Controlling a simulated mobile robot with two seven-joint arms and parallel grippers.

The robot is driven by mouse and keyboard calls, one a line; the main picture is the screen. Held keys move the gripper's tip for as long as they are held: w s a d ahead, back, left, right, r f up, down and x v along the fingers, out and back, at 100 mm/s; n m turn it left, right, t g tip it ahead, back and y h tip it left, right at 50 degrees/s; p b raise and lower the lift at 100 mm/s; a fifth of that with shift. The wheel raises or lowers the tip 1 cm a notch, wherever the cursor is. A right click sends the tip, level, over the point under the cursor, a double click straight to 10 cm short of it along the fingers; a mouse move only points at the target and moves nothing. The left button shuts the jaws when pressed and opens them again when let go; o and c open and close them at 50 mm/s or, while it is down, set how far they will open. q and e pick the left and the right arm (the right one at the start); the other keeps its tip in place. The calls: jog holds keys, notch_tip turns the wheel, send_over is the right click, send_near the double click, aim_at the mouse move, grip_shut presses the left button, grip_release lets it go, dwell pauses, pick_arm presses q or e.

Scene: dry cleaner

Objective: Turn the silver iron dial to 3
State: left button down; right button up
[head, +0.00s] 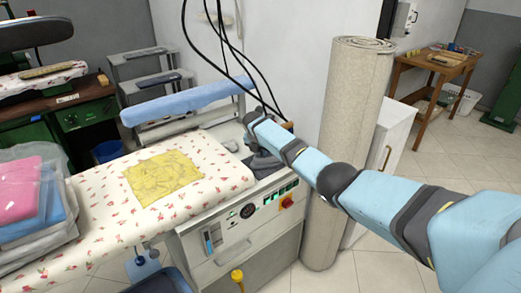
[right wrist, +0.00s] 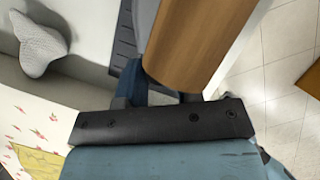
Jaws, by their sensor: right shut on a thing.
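The silver iron is mostly hidden behind my right arm in the head view, at the right end of the ironing board. In the right wrist view its brown wooden handle (right wrist: 205,40) lies just beyond my right gripper (right wrist: 165,98) and covers part of the fingertips. My right gripper (head: 262,150) is low at the iron in the head view and is shut on part of it. The dial and its numbers cannot be made out in either view, so its setting cannot be told. My left gripper is not in view.
The floral ironing board (head: 95,215) bears a yellow cloth (head: 163,177) and stands by a control panel (head: 265,205). Black cables (head: 232,55) hang above the iron. A rolled carpet (head: 347,140) stands close by my right arm. Bagged clothes (head: 30,200) lie at left.

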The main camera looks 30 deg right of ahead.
jog(key=shift+w+m+g, duration=0.1)
jog(key=shift+m+g, duration=0.4)
jog(key=shift+m, duration=0.7)
jog(key=m+g+b, duration=0.1)
jog(key=m+b, duration=0.1)
jog(key=shift+f+m+h, duration=0.15)
jog(key=shift+m+h, duration=0.15)
jog(key=shift+f+m+g+b, duration=0.1)
jog(key=shift+m+g+b, duration=0.2)
jog(key=shift+m+b, duration=0.65)
jog(key=m+b, duration=0.2)
jog(key=b, duration=0.1)
jog(key=shift+w+g, duration=0.1)
jog(key=shift+g, duration=0.3)
jog(key=m+b, duration=0.1)
jog(key=b, duration=0.1)
jog(key=shift+b, duration=0.4)
jog(key=shift+r+m+g+b, duration=0.25)
jog(key=shift+m+g+b, duration=0.15)
jog(key=shift+m, duration=0.05)
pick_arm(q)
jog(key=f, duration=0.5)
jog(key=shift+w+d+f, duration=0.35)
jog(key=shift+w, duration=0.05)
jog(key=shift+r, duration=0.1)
